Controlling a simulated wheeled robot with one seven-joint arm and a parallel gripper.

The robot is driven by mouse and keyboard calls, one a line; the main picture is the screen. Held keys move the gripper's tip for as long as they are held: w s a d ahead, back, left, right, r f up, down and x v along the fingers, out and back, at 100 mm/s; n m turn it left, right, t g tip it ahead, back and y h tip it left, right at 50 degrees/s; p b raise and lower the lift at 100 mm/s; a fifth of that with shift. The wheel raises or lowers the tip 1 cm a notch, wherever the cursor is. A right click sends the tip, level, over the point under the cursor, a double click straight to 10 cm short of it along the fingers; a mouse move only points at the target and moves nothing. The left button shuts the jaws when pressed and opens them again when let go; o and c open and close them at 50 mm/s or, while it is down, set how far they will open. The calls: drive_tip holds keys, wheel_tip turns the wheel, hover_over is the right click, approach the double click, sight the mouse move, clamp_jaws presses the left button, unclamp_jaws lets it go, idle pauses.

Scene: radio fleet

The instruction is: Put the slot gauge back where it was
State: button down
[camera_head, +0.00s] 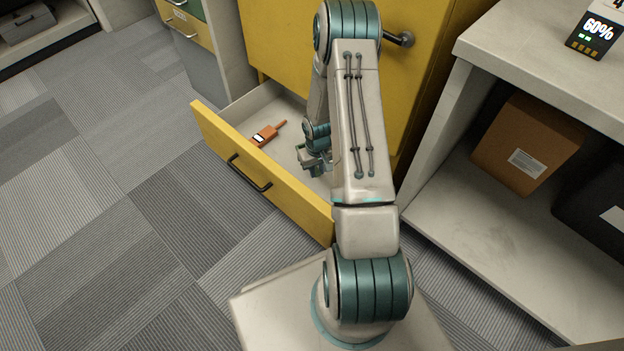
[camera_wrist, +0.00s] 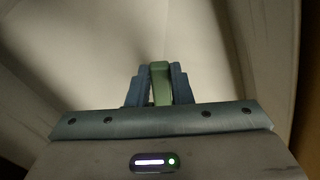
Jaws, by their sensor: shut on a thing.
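My gripper (camera_head: 316,166) is inside the open yellow drawer (camera_head: 225,143), over its right part in the head view. In the wrist view my gripper (camera_wrist: 160,70) has its two blue-grey fingers closed on a green, narrow piece (camera_wrist: 160,88), which I take to be the slot gauge. The pale drawer floor lies beyond the fingers in the wrist view.
An orange radio (camera_head: 265,135) with a pale label lies in the left part of the drawer. Drawer floor around the radio is clear.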

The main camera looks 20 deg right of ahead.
sight(312, 181)
drive_tip(key=shift+w+a+f, duration=0.45)
drive_tip(key=shift+w+f, duration=0.05)
drive_tip(key=shift+w, duration=0.15)
wheel_tip(312, 181, down, 4)
drive_tip(key=b, duration=0.2)
drive_tip(key=shift+b, duration=0.35)
drive_tip(key=c, duration=1.7)
unclamp_jaws()
drive_tip(key=shift+f, duration=0.15)
drive_tip(key=o, duration=0.4)
